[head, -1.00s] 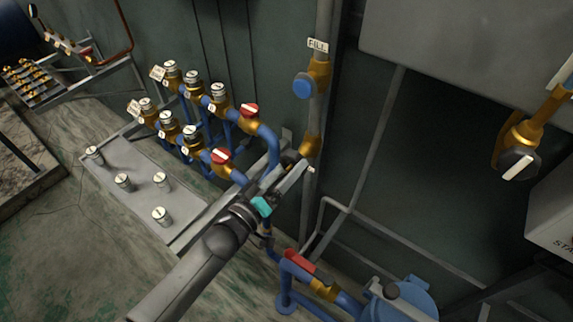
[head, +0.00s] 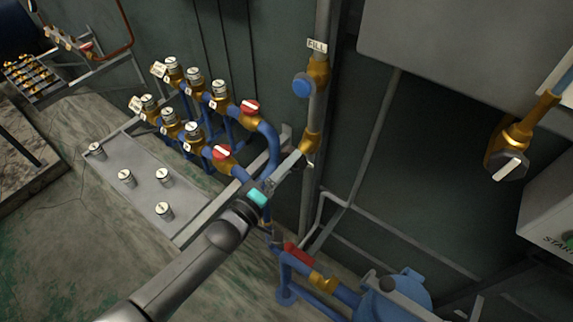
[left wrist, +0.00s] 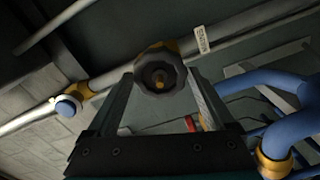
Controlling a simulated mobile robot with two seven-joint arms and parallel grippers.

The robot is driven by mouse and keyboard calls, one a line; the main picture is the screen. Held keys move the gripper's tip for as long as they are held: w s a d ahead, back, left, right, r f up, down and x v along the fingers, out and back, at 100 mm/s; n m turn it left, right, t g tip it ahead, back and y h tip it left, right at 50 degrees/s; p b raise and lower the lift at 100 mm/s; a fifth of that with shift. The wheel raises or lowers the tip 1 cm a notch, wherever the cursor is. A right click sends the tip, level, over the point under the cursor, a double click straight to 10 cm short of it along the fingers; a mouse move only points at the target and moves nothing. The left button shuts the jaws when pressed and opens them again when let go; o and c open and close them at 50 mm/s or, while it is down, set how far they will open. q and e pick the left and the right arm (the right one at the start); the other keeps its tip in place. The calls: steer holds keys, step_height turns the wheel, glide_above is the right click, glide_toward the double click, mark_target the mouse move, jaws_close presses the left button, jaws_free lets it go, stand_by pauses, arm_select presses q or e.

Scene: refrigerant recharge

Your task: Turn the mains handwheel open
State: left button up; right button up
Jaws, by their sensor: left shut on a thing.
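The mains handwheel (left wrist: 160,72) is a dark, scalloped wheel with a brass centre in the left wrist view. It sits on a brass valve body on the grey pipe, beside a small white tag (left wrist: 202,39) whose lettering is hard to read. My left gripper (left wrist: 161,82) is shut on the wheel, one finger on each side of its rim. In the head view my left gripper (head: 302,160) reaches the pipe just below a brass fitting (head: 311,142). The wheel is mostly hidden there by the fingers. My right gripper is not in view.
A blue-knobbed valve (head: 304,86) tagged FILL sits above on the same pipe. Red-capped blue pipes (head: 250,108) curve close to the left of my gripper. A red-handled valve (head: 298,253) and blue pump (head: 400,296) are below. A dark-knobbed brass valve (head: 508,162) is at right.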

arm_select(q)
steer(key=n, duration=0.4)
steer(key=shift+n, duration=0.4)
steer(key=o, duration=1.3)
